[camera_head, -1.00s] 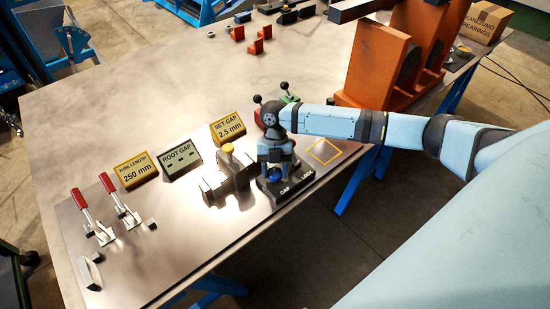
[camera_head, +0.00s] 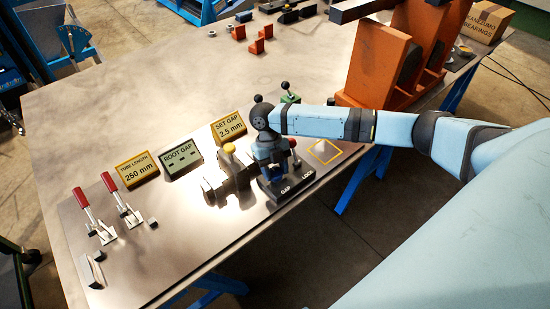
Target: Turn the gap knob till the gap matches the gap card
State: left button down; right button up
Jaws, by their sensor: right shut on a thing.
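The gap card (camera_head: 228,126) reads SET GAP 2.5 mm and stands upright on the table. The ROOT GAP display (camera_head: 181,161) to its left shows only dashes. The dark block (camera_head: 288,192) marked GAP and LOCK sits at the table's front right. My right gripper (camera_head: 271,176) points down over the GAP side and is shut on the gap knob, which its fingers hide. The metal fixture with a yellow knob (camera_head: 229,149) stands left of the gripper. My left gripper is out of view.
Two red-handled clamps (camera_head: 82,198) and a TUBE LENGTH 250 mm card (camera_head: 136,170) are at the left. A green box (camera_head: 289,98) with a lever is behind my wrist. Orange angle blocks (camera_head: 375,65) stand at the back right. The table's middle is clear.

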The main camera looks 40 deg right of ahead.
jog(key=o, duration=0.9)
jog(key=v, duration=1.3)
jog(key=shift+r+b, duration=0.3)
jog(key=shift+r, duration=0.15)
